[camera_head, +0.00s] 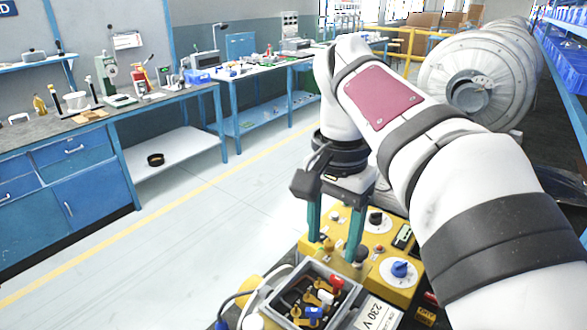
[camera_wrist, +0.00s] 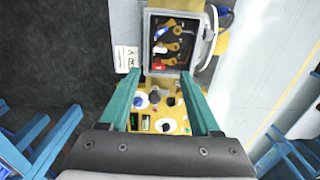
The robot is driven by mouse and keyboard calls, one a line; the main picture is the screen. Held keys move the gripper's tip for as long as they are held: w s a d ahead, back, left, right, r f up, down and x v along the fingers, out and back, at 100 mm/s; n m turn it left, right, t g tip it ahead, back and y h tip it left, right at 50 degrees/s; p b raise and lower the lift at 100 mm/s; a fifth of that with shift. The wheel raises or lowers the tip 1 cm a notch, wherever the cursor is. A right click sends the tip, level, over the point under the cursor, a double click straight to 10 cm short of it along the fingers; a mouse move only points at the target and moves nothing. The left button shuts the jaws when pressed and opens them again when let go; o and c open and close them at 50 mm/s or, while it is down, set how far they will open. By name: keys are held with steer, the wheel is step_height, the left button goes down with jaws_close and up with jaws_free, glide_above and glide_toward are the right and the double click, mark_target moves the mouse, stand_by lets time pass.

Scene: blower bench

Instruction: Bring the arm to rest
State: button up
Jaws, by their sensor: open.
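My gripper (camera_head: 333,232) has two teal fingers and points down above the yellow control panel. Its fingers are spread apart with nothing between them, as the wrist view also shows (camera_wrist: 165,88). The yellow panel (camera_head: 385,285) carries a blue knob (camera_head: 400,269), a black knob (camera_head: 375,218) and several small buttons. In the wrist view the panel (camera_wrist: 150,120) lies beyond and between the fingers. Whether the fingertips touch the panel cannot be told. My arm hides part of the panel's right side.
An open grey terminal box (camera_head: 350,292) with coloured plugs sits in front of the panel, beside a "230 V" label (camera_head: 378,314). Cables run at its left. Blue workbenches (camera_head: 80,175) stand farther left, across clear floor. A large grey blower (camera_head: 470,85) stands behind my arm.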

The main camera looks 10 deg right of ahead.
step_height(320, 180, up, 4)
steer(key=shift+f, duration=0.1)
steer(key=s+a+f+n+y, duration=0.1)
steer(key=s+a+f, duration=0.1)
steer(key=s+f, duration=0.7)
steer(key=s+a+f+n, duration=0.2)
steer(key=s+f, duration=0.8)
steer(key=s, duration=0.1)
steer(key=shift+s+f+n+y, duration=0.2)
steer(key=shift+s+n+y, duration=0.1)
steer(key=shift+y, duration=0.1)
